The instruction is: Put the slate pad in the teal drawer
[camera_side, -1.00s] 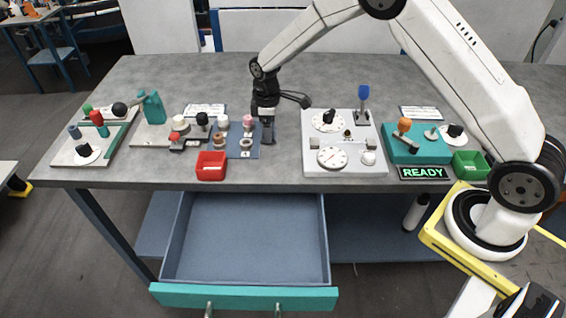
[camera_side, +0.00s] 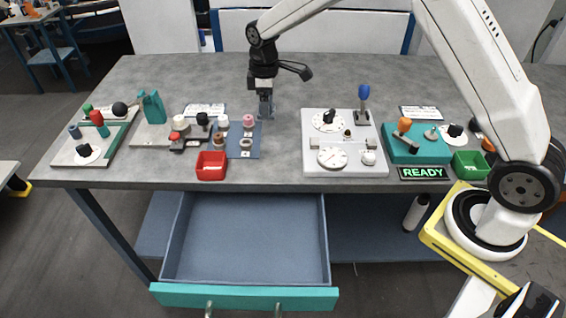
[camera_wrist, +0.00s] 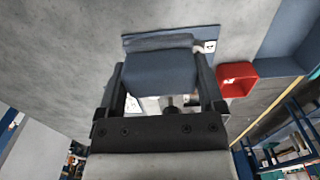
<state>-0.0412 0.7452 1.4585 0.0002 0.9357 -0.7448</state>
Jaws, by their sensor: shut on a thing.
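The slate pad (camera_wrist: 160,72) is a blue-grey block held between the two fingers of my gripper (camera_wrist: 162,85) in the wrist view. In the side view my gripper (camera_side: 265,98) is above the table near the blue mat's right edge, with the small pad (camera_side: 267,112) hard to make out at its tips. The teal drawer (camera_side: 245,298) is pulled open below the table's front edge. Its blue-grey inside looks empty. My gripper is behind and above the drawer, apart from it.
A blue mat (camera_side: 243,154) with several small pegs and rings lies on the table. A red bin (camera_side: 211,173) stands in front of it. A white dial panel (camera_side: 345,165) is to the right. Boards with bottles and knobs are to the left. The table's back is clear.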

